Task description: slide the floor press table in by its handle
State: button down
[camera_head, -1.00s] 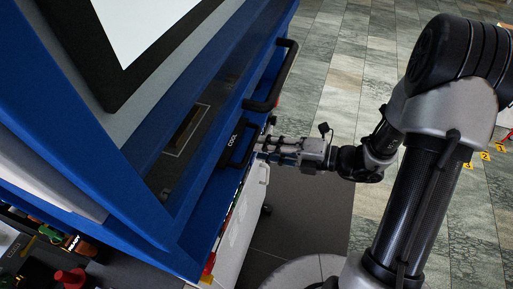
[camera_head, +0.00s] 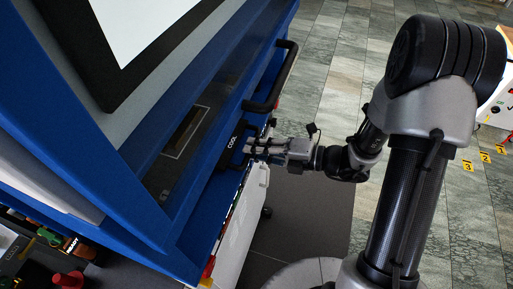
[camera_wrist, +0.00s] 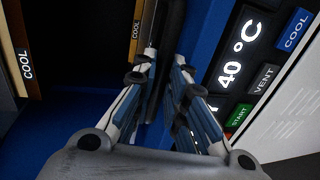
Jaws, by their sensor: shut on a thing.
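The floor press (camera_head: 140,150) is a large blue machine filling the left of the head view. A small black handle (camera_head: 236,166) sits at its front edge beside a dark COOL label. My gripper (camera_head: 249,150) reaches it from the right, fingers pointing at the press. In the wrist view, a dark upright bar (camera_wrist: 172,45), which looks like the handle, runs between the fingertips of my gripper (camera_wrist: 166,75). The gripper is shut on it. The fingers hide part of the handle, and the table's outline is hard to tell from the press body.
A larger black handle (camera_head: 281,78) stands out from the press just above my gripper. A display panel (camera_wrist: 245,70) reading 40 °C is close on the right in the wrist view. Tiled floor (camera_head: 335,60) lies open to the right. Tools (camera_head: 60,245) lie at lower left.

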dwell(0.4)
jog(key=x, duration=0.3)
jog(key=r+p+x, duration=0.1)
jog(key=x, duration=0.1)
jog(key=p+x, duration=0.1)
jog(key=x, duration=0.2)
jog(key=shift+w+a+r, duration=0.15)
jog(key=shift+a+r, duration=0.25)
jog(key=shift+a, duration=0.15)
jog(key=shift+d, duration=0.1)
jog(key=c, duration=2)
grip_release()
jog(key=shift+o, duration=0.5)
jog(key=shift+w, duration=0.1)
